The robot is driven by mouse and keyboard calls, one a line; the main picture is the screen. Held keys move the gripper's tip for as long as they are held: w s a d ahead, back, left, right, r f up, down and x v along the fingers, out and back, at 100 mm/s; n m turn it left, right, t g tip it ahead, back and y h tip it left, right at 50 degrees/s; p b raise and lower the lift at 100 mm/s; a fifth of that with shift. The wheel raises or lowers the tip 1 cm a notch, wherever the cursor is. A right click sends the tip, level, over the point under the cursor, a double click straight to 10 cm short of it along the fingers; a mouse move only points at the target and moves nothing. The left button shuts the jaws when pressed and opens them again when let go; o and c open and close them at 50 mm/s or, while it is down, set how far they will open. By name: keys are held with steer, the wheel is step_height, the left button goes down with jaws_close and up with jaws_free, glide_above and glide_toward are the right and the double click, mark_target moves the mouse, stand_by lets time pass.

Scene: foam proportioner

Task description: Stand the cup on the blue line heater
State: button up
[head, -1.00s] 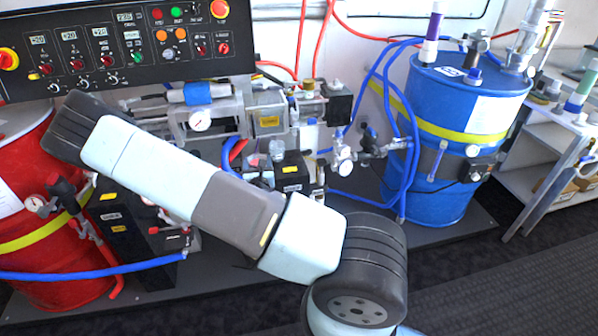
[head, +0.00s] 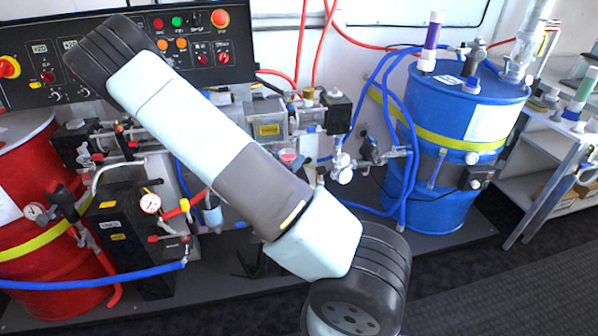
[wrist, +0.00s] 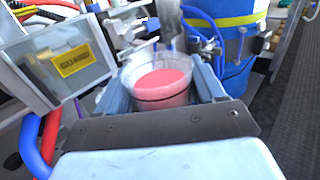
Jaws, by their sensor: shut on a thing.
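The clear cup (wrist: 163,84) with pink contents is between the two blue-grey fingers of my gripper (wrist: 163,92) in the wrist view. The gripper is shut on it, and the cup looks about upright. In the head view a bit of the cup's pink top (head: 289,157) shows just past my arm, in front of the middle machinery. My gripper itself is hidden behind my arm there. The blue line heater cannot be made out now; my arm covers the middle area in the head view. Whether anything touches the cup's underside is hidden.
A black box with yellow labels (head: 130,240) and gauges stands at left by the red drum (head: 30,200). The blue drum (head: 450,140) stands at right, with blue hoses (head: 385,100) beside it. A yellow guard label (wrist: 76,63) is close left of the cup.

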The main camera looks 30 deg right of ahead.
mark_target(295, 155)
steer(key=w+d+f, duration=0.1)
steer(key=d, duration=0.1)
steer(key=w+d+f, duration=0.1)
steer(key=w+d, duration=0.1)
steer(key=shift+w+d+f, duration=0.1)
steer(key=shift+w+f, duration=0.1)
steer(key=shift+w, duration=0.1)
steer(key=f, duration=0.1)
steer(key=w+d+f, duration=0.1)
steer(key=f, duration=0.1)
steer(key=w+d+f, duration=0.1)
steer(key=shift+w+d+f, duration=0.2)
steer(key=shift+d+f, duration=0.05)
steer(key=shift+w+d+f, duration=0.45)
steer(key=shift+d+f, duration=0.05)
steer(key=shift+f, duration=1.7)
steer(key=o, duration=1.2)
steer(key=shift+f, duration=0.1)
